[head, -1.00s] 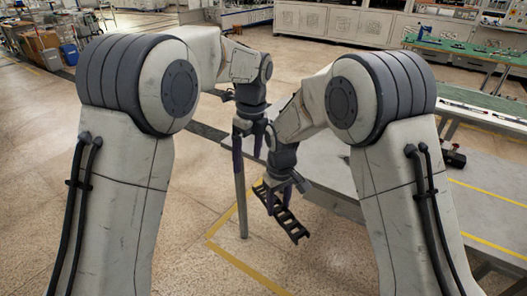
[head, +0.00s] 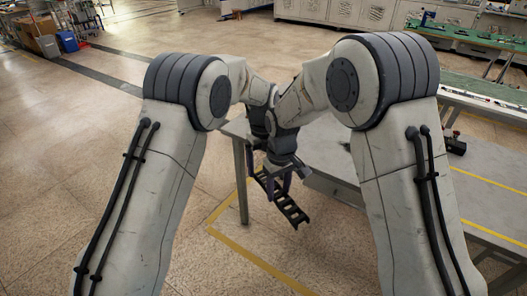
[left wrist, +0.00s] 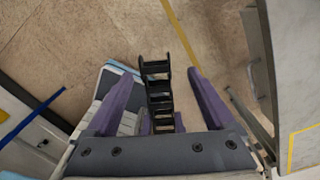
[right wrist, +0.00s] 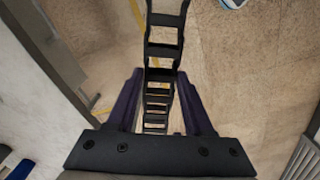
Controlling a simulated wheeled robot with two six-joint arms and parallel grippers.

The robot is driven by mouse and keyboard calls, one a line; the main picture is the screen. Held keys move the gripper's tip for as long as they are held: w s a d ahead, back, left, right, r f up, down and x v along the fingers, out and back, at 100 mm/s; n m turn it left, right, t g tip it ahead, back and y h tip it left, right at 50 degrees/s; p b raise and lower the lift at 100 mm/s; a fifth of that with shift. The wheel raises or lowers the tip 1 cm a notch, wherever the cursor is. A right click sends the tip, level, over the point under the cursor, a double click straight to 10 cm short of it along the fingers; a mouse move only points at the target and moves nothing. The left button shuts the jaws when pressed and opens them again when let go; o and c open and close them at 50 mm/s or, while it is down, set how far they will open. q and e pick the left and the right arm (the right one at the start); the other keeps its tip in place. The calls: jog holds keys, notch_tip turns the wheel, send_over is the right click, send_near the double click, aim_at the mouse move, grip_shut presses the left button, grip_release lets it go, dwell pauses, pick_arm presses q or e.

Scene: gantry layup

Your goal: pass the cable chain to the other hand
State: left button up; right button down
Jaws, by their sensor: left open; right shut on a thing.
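The black ladder-like cable chain (head: 292,209) hangs at a slant in the air beside the grey table, its lower end toward the lower right in the head view. My right gripper (head: 279,186) is shut on it near its upper end. In the right wrist view the chain (right wrist: 164,50) runs between the purple fingers (right wrist: 158,78). My left gripper (head: 254,165) is close by, mostly hidden behind the right arm. In the left wrist view its open purple fingers (left wrist: 158,74) stand on either side of the chain (left wrist: 159,92), with a gap at the right finger.
The grey table (head: 330,150) stands just behind and to the right of the grippers, with its leg (head: 241,185) near the chain. A green-topped bench (head: 470,38) is farther back. The floor at left is open.

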pick_arm(q)
jog(key=shift+f, duration=1.15)
jog(key=c, duration=1.3)
grip_shut()
pick_arm(e)
jog(key=shift+c, duration=1)
grip_release()
